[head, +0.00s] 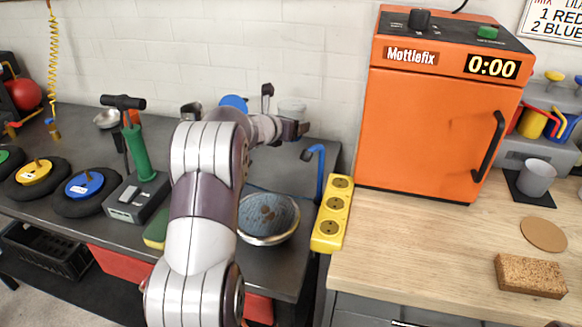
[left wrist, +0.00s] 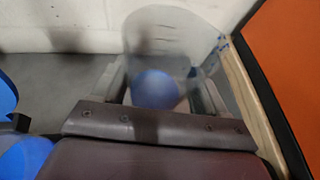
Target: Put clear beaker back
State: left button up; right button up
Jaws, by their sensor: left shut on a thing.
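The clear beaker (head: 292,106) is upright in my left gripper (head: 291,127), over the back right of the dark bench, left of the orange oven. In the left wrist view the see-through beaker (left wrist: 176,38) stands between the two fingers, with markings near its right side. A blue round shape (left wrist: 155,89) shows at its lower part; I cannot tell whether it is inside or behind. My left gripper is shut on the beaker. My right gripper is not in view.
The orange oven (head: 436,128) stands on the wooden counter (head: 430,265). There, a grey cup (head: 537,176) sits on a dark mat, near a round cork coaster (head: 543,234) and a cork block (head: 530,275). A bowl (head: 268,218) and yellow socket strip (head: 332,213) lie nearby.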

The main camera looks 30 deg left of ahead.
pick_arm(q)
notch_tip(320, 180, down, 8)
jog(key=shift+b, duration=1.2)
jog(key=shift+f, duration=0.15)
jog(key=shift+f, duration=0.15)
jog(key=o, duration=1.2)
jog(key=shift+r, duration=0.25)
jog(key=v, duration=1.2)
jog(key=shift+s+f, duration=0.1)
